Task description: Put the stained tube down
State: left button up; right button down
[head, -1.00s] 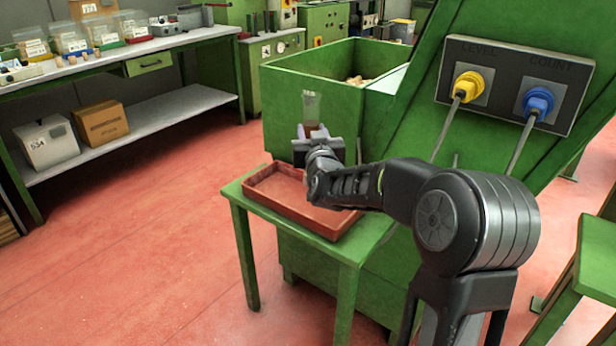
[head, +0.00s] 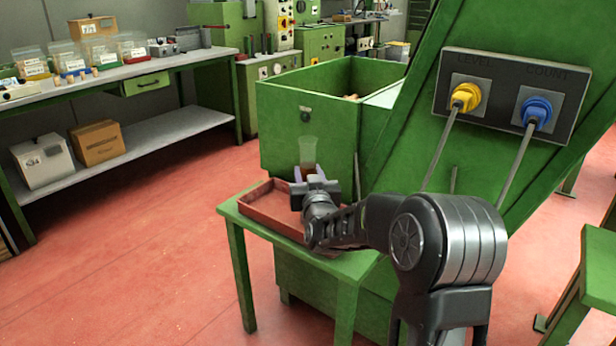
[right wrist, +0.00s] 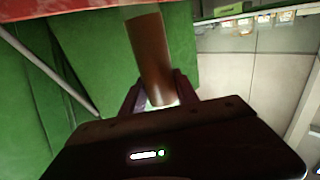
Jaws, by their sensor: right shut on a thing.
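The stained tube (head: 308,150) is clear in its upper part and brown lower down, and stands about upright in the head view. My right gripper (head: 310,174) is shut on its lower part. The tube's brown length also shows between the fingers in the right wrist view (right wrist: 150,58). The gripper and tube are over the far right part of a shallow red tray (head: 262,222). The gripper hides the tube's lower end, so I cannot tell whether it touches the tray. My left gripper is out of view.
The tray lies on a small green table (head: 344,270). A tall green bin (head: 300,120) stands close behind it, and a sloping green machine with a socket panel (head: 508,95) rises at right. The tray's left part looks empty. A workbench (head: 150,65) stands at back left.

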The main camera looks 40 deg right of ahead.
jog(key=shift+f, duration=0.15)
jog(key=c, duration=0.9)
grip_release()
jog(key=shift+r, duration=0.3)
jog(key=p+v, duration=0.2)
jog(key=v, duration=1)
jog(key=shift+a+f, duration=0.1)
jog(key=shift+f, duration=0.05)
